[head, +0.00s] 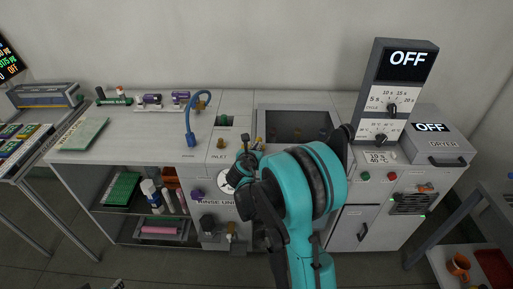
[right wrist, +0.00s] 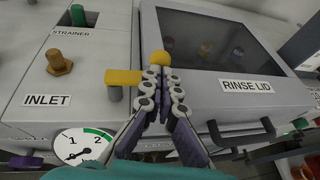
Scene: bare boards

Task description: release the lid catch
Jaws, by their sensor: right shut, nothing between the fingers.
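The lid marked RINSE LID (right wrist: 235,55) is a dark window in a grey frame and lies closed; the head view shows it too (head: 296,124). A small dark shape at the bottom edge may be my left gripper (head: 116,284).
A gauge (right wrist: 72,146) and the INLET panel with a brass knob (right wrist: 59,62) lie left of the gripper. A dark lid handle (right wrist: 240,130) projects at the front. A blue hose (head: 189,120) stands left, and a tall OFF display post (head: 400,90) right.

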